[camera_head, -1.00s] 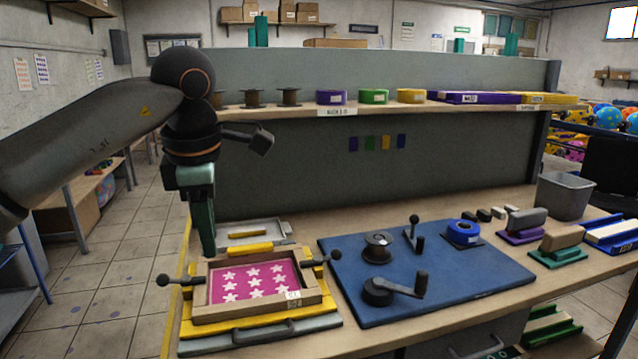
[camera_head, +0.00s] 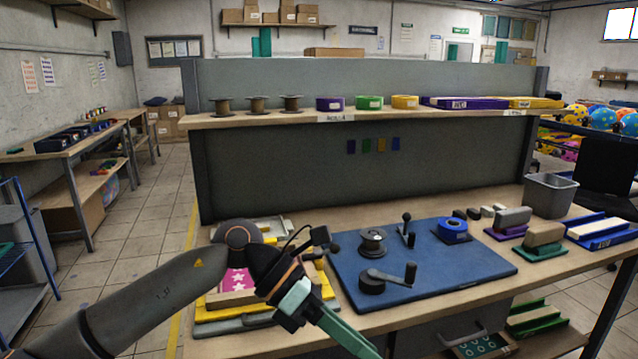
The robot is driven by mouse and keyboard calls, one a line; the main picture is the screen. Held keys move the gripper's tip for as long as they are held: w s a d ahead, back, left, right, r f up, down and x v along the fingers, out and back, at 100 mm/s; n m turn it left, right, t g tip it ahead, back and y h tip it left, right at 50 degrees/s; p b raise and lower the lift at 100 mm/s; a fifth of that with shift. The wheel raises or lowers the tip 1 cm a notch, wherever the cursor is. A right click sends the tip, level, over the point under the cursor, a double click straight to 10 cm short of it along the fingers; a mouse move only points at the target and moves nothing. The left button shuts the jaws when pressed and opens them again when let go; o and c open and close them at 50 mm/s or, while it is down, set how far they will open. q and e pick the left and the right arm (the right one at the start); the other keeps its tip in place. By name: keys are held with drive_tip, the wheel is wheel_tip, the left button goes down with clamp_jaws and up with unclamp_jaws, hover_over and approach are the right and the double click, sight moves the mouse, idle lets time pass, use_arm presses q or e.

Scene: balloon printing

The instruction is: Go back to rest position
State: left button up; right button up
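My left gripper (camera_head: 345,332) hangs at the bottom middle, in front of the workbench. Its green fingers point down and right, and their tips run to the bottom edge of the picture, so I cannot tell whether it is open or shut. I see nothing held in it. My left arm passes in front of the print frame and hides much of it. A patch of the pink star-patterned print (camera_head: 238,280) shows beside the arm. My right gripper is out of view.
The blue board (camera_head: 460,275) with a spool (camera_head: 372,242) and crank (camera_head: 388,278) lies right of the arm. A grey bin (camera_head: 550,195) stands at the bench's right end. A shelf (camera_head: 300,117) with tape rolls runs behind. The floor to the left is clear.

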use_arm(q)
drive_tip(key=d+r+n+t+h+p, duration=0.3)
drive_tip(key=r+n+t+h, duration=0.1)
drive_tip(key=n+h, duration=0.75)
drive_tip(key=w+a+f+n+t+y+p, duration=0.1)
drive_tip(key=w+a+f+n+t+y, duration=0.35)
drive_tip(key=n+t, duration=0.6)
drive_tip(key=w+a+f+n+t+y+p, duration=0.1)
drive_tip(key=a+f+n+t+y, duration=0.5)
drive_tip(key=n, duration=0.8)
drive_tip(key=s+a+f+n+g+y+p, duration=0.1)
drive_tip(key=s+a+f+n+y, duration=0.25)
drive_tip(key=f, duration=0.35)
drive_tip(key=s+a+f+n+g+y+p, duration=0.1)
drive_tip(key=s+a+f+n+y, duration=0.2)
drive_tip(key=a+f+n, duration=0.3)
drive_tip(key=s+a+f+n+g+y, duration=0.2)
drive_tip(key=s+a+f+g, duration=0.3)
drive_tip(key=s+f, duration=0.6)
drive_tip(key=shift+s+a+f+n+y+p, duration=0.2)
drive_tip(key=shift+s+f+n+y+p, duration=0.15)
drive_tip(key=shift+s+n, duration=0.65)
drive_tip(key=shift+s+m, duration=0.2)
drive_tip(key=shift+m, duration=0.05)
